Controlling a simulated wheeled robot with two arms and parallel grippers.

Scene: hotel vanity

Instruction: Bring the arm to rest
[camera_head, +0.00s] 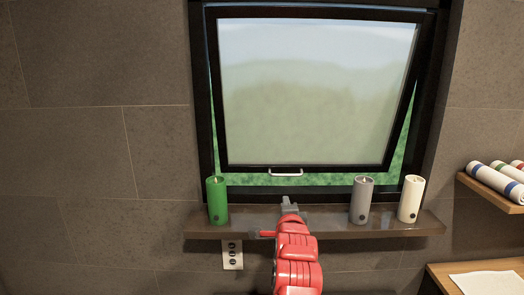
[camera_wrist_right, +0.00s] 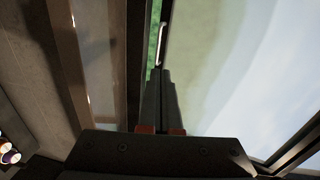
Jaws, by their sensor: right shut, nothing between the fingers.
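My right arm, red, reaches up from the bottom middle of the head view. Its gripper (camera_head: 288,202) is shut and empty, just below the window's silver handle (camera_head: 286,173) and over the shelf. In the wrist view the shut fingers (camera_wrist_right: 160,75) point toward the handle (camera_wrist_right: 162,42); I cannot tell whether they touch it. The window sash (camera_head: 310,95) is tilted open in its black frame, with green showing at its sides and below. My left gripper is in neither view.
The shelf (camera_head: 330,226) under the window holds a green candle (camera_head: 217,201), a grey candle (camera_head: 361,201) and a white candle (camera_head: 410,199). A socket plate (camera_head: 232,255) is on the wall below. Rolled towels (camera_head: 495,181) lie on a right shelf. The left wall is bare.

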